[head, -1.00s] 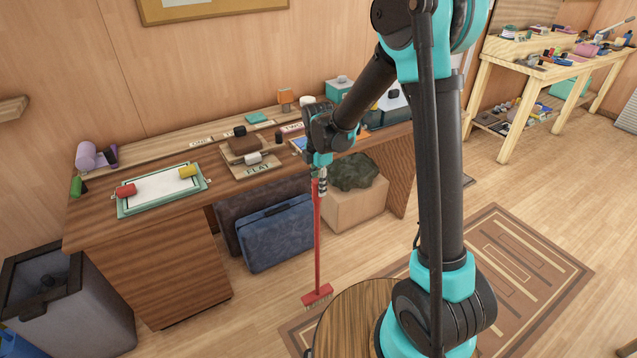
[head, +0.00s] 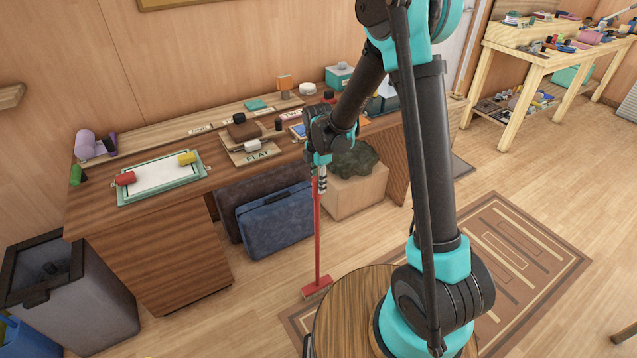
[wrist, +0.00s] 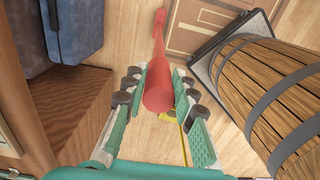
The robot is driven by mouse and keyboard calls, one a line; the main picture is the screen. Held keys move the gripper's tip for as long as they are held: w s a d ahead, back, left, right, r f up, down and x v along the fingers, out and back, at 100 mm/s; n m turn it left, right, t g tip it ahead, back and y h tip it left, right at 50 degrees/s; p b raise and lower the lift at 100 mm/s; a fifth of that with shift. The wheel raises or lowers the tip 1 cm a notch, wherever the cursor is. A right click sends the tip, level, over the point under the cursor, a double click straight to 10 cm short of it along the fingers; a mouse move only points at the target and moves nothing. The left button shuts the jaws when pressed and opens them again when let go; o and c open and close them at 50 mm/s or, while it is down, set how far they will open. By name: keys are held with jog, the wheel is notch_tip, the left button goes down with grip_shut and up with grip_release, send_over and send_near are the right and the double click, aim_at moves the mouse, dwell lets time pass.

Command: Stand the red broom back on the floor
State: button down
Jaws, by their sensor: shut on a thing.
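The red broom (head: 317,240) is close to upright in the head view, in front of the desk, with its head (head: 317,288) at the bottom. Whether the bristles touch the floor or hang just above it, I cannot tell. My gripper (head: 320,183) is shut on the top of the handle. In the wrist view the red handle (wrist: 158,88) lies between the green fingers of my gripper (wrist: 152,95), its end nearest the camera.
A brown desk (head: 150,250) stands behind the broom, with a blue suitcase (head: 275,225) and a box (head: 355,195) under it. A patterned rug (head: 500,260) lies to the right. A grey bin (head: 90,305) stands at the left.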

jog(key=shift+f, duration=0.55)
dwell(0.4)
jog(key=c, duration=1.1)
grip_release()
jog(key=shift+c, duration=0.2)
notch_tip(320, 180, up, 12)
